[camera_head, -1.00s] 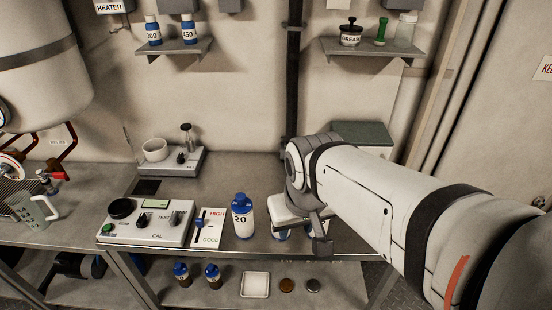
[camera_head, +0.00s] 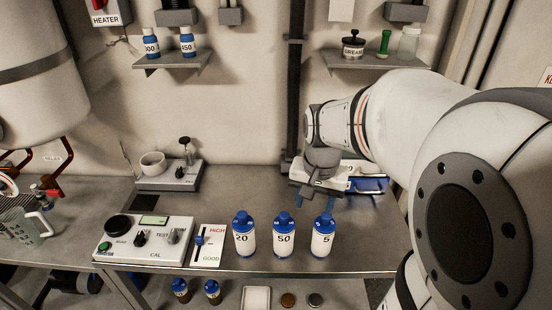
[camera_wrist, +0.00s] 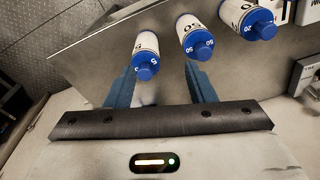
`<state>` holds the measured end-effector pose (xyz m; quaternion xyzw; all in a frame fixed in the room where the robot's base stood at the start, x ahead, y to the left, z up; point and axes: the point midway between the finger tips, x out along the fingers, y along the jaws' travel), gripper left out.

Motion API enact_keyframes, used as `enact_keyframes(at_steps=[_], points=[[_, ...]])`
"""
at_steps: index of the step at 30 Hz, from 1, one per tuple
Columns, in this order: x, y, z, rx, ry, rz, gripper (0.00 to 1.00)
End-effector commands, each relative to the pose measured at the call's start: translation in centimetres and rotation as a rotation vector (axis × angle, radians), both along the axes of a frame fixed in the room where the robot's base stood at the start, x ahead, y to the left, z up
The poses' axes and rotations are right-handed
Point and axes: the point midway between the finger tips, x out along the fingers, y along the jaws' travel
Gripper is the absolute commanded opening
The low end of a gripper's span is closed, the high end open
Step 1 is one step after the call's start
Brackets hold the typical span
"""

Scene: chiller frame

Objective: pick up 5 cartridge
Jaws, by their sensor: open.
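The 5 cartridge (camera_head: 323,239) is a white bottle with a blue cap. It stands upright on the bench at the right end of a row with the 50 cartridge (camera_head: 284,238) and the 20 cartridge (camera_head: 244,238). My gripper (camera_head: 314,200) is open and empty, behind the row on the wall side and apart from it. In the wrist view, the blue fingers of my gripper (camera_wrist: 160,76) point toward the 5 cartridge (camera_wrist: 147,46), which lies roughly between their lines.
A test unit (camera_head: 145,241) and a HIGH/GOOD gauge card (camera_head: 208,246) lie left of the row. A device with a white cup (camera_head: 168,175) is behind them. Wall shelves hold cartridges (camera_head: 151,45) and a grease jar (camera_head: 353,48). The bench front edge is close before the row.

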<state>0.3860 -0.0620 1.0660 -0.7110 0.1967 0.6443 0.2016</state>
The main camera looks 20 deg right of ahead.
Motion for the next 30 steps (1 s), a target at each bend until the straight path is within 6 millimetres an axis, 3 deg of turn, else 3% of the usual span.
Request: enact_keyframes(at_steps=[3,9,30], points=[[2.4,-2.8,-1.1,0.02,0.049,-0.179,0.5],[4.2,-5.3,-2.4,0.034,0.086,-0.341,0.5],[3.9,-5.8,-10.2,0.035,0.089,-0.358,0.5]])
